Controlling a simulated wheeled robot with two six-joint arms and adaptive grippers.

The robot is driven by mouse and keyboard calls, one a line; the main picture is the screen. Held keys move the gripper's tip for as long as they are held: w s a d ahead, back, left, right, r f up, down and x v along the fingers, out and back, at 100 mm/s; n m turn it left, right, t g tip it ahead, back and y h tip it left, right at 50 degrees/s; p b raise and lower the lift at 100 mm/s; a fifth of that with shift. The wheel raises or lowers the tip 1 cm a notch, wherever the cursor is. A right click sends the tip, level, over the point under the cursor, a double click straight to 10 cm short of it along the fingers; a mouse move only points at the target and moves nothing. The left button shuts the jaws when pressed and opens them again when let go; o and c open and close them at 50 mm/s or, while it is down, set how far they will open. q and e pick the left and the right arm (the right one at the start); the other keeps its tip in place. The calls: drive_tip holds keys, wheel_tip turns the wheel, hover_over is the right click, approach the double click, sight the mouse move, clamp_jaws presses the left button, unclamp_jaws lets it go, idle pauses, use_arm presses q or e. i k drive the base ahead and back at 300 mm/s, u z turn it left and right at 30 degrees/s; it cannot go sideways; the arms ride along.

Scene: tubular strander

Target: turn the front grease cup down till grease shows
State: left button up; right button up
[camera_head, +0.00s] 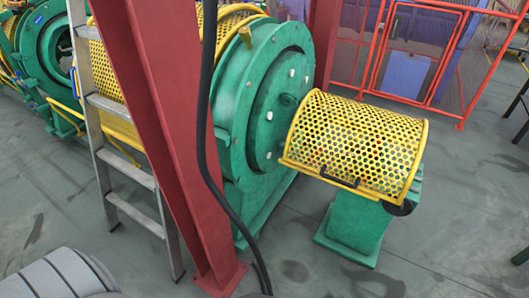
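A small brass-yellow fitting (245,36) stands on the top edge of the green round bearing housing (228,95); it looks like a grease cup. It is upright or slightly tilted, and too small to tell how far down it is turned. No grease can be made out on it. Neither of my grippers shows in the head view.
A red steel column (165,110) with a black cable (203,130) stands in front of the machine, beside an aluminium ladder (125,178). A yellow perforated guard (355,145) sits on a green pedestal (355,228). Red fencing (412,50) stands behind. Grey floor is open at front right.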

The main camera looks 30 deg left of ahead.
sight(246, 34)
drive_tip(key=u, duration=1.1)
drive_tip(key=i, duration=1.25)
drive_tip(key=u, duration=1.35)
